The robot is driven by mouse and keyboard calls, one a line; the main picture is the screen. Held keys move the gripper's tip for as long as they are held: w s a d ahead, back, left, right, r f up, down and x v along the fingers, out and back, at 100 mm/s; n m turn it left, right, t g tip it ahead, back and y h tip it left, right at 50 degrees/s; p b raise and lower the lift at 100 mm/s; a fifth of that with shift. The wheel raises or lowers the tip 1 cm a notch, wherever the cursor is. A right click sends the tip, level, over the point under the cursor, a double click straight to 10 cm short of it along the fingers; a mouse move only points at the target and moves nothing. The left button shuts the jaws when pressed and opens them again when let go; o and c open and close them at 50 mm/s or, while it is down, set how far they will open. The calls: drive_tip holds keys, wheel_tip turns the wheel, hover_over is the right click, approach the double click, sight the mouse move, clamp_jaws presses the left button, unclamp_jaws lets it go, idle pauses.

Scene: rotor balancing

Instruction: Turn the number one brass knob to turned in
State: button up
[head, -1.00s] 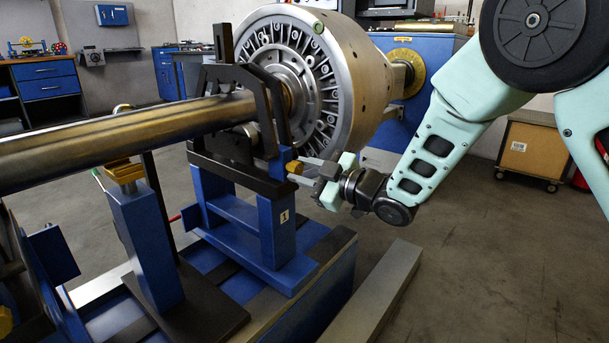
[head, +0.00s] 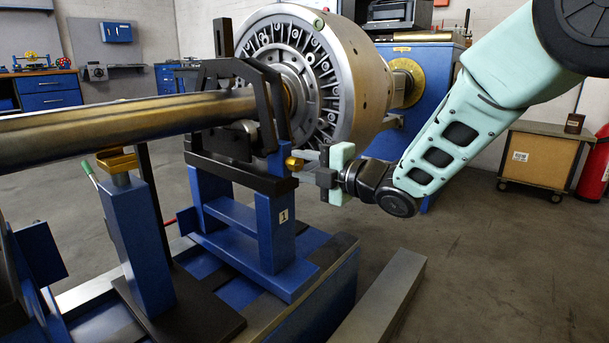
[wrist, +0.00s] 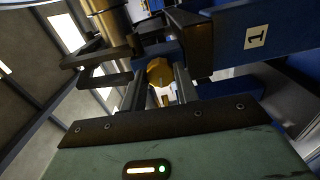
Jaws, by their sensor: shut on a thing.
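The number one brass knob (head: 293,164) sticks out from the right side of the black bearing stand, just above the blue post (head: 276,225) with the "1" plate (head: 283,216). In the wrist view the knob (wrist: 159,72) sits between the two fingers. My gripper (head: 303,162) reaches in from the right, and its fingertips are at the knob. In the wrist view the gripper (wrist: 158,88) is shut on the knob, a finger on each side. The knob's far side and stem are hidden.
A long metal shaft (head: 120,128) runs through the stand to a large silver rotor (head: 345,85). A second blue post (head: 140,230) with a brass top stands at left. A grey beam (head: 385,300) lies on the floor. Open floor is at right.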

drive_tip(key=shift+f+n+b, duration=0.1)
drive_tip(key=shift+n+b, duration=0.55)
drive_tip(key=shift+n, duration=0.35)
drive_tip(key=o, duration=1)
drive_tip(key=shift+c, duration=0.2)
drive_tip(key=shift+d, duration=0.1)
drive_tip(key=p+v, duration=0.5)
drive_tip(key=v, duration=1.2)
drive_tip(key=shift+s, duration=0.15)
